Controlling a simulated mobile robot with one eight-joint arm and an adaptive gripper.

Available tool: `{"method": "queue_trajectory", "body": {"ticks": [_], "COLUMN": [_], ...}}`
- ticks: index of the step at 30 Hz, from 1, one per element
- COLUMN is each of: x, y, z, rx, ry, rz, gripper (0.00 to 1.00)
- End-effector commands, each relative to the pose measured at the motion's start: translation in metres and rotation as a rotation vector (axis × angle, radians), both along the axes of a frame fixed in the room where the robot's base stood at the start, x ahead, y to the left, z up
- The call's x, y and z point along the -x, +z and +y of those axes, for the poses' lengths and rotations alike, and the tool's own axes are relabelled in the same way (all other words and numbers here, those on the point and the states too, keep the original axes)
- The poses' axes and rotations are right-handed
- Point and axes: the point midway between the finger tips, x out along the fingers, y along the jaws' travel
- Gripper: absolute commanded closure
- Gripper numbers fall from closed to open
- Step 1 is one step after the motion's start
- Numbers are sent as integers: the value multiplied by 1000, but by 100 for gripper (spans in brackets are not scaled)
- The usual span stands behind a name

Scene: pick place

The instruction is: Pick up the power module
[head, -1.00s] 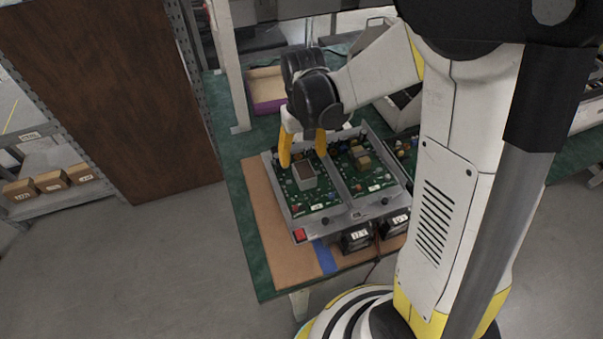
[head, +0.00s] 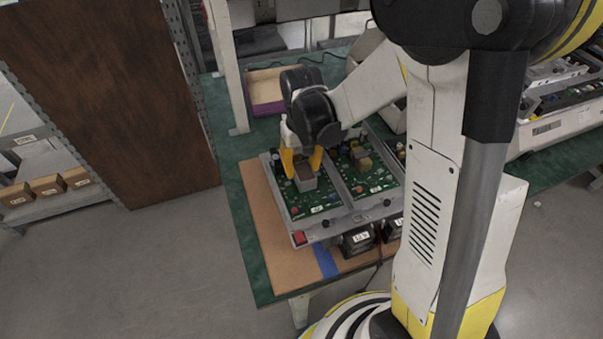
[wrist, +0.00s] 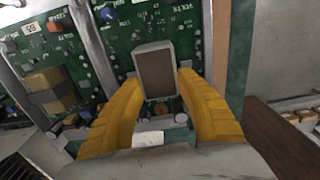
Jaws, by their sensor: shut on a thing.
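The power module is a grey box with a brown top (head: 305,172), over the left green circuit board (head: 318,200) in the head view. In the wrist view the power module (wrist: 155,72) sits between the yellow fingers of my gripper (wrist: 160,90). My gripper also shows in the head view (head: 301,165), with its fingers down on either side of the module. It is shut on the module. I cannot tell whether the module's underside touches the board.
A grey metal frame (head: 337,192) holds the boards, with a divider beside the module. Black units (head: 357,240) stand at its front. A purple-edged tray (head: 266,108) lies behind on the green bench. A brown cardboard sheet (head: 276,255) lies left of the frame.

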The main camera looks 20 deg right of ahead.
Motion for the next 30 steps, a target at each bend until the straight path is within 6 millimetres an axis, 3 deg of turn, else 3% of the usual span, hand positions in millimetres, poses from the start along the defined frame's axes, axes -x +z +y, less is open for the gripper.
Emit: {"method": "queue_trajectory", "body": {"ticks": [8,19,30], "x": [0,0,18], "y": [4,44,78], "z": [0,0,-57], "rx": [0,0,0], "ry": [0,0,-6], "rz": [0,0,0], "gripper": [100,100,100]}}
